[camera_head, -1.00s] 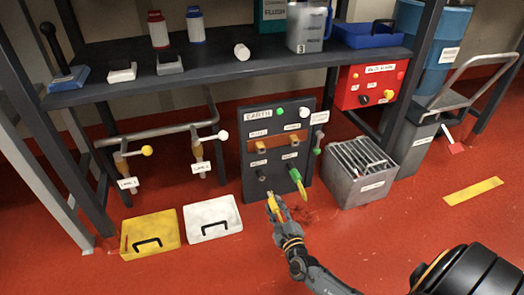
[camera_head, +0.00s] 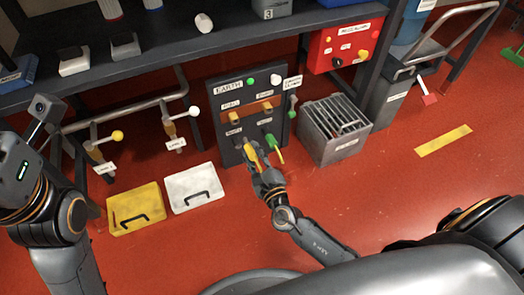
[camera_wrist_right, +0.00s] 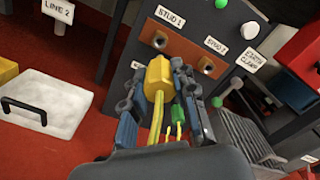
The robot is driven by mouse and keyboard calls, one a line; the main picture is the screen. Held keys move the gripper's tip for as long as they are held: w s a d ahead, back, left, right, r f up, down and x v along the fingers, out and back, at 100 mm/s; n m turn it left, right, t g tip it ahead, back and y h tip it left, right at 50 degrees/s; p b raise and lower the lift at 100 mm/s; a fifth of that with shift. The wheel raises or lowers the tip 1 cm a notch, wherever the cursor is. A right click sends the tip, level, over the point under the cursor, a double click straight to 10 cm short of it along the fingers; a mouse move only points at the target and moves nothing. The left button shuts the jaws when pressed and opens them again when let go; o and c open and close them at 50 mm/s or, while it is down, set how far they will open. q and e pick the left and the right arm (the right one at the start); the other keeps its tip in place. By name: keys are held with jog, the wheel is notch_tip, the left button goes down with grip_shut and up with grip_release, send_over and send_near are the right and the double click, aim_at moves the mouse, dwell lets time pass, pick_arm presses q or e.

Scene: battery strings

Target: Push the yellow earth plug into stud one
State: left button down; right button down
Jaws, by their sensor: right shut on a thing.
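The dark earth board (camera_head: 226,92) stands upright on the floor, with stud one (camera_head: 236,117) at left and stud two (camera_head: 267,108) at right on a copper-coloured bar. Both studs show bare in the wrist view, stud one (camera_wrist_right: 159,41) and stud two (camera_wrist_right: 207,65). My right gripper (camera_head: 255,163) is shut on the yellow earth plug (camera_wrist_right: 158,76), whose yellow cable runs back between the fingers. The plug's tip shows just below stud one in the wrist view; the depth gap is unclear. My left arm shows at the left; its fingers are not seen.
A green plug (camera_head: 270,141) sits at the board's lower right. A grey slotted bin (camera_head: 335,135) stands close right of the board. Yellow (camera_head: 122,224) and white (camera_head: 181,204) cases lie on the floor at left. A shelf (camera_head: 150,72) overhangs behind.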

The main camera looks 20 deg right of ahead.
aim_at(245, 139)
jog(key=shift+w+a, duration=0.1)
jog(key=shift+w, duration=2.45)
jog(key=shift+w+b, duration=0.3)
jog(key=shift+w, duration=0.05)
jog(key=shift+p, duration=0.3)
jog(key=shift+w+a+b, duration=0.1)
jog(key=shift+w+b, duration=0.55)
jog(key=shift+w, duration=1.75)
jog(key=c, duration=1)
grip_release()
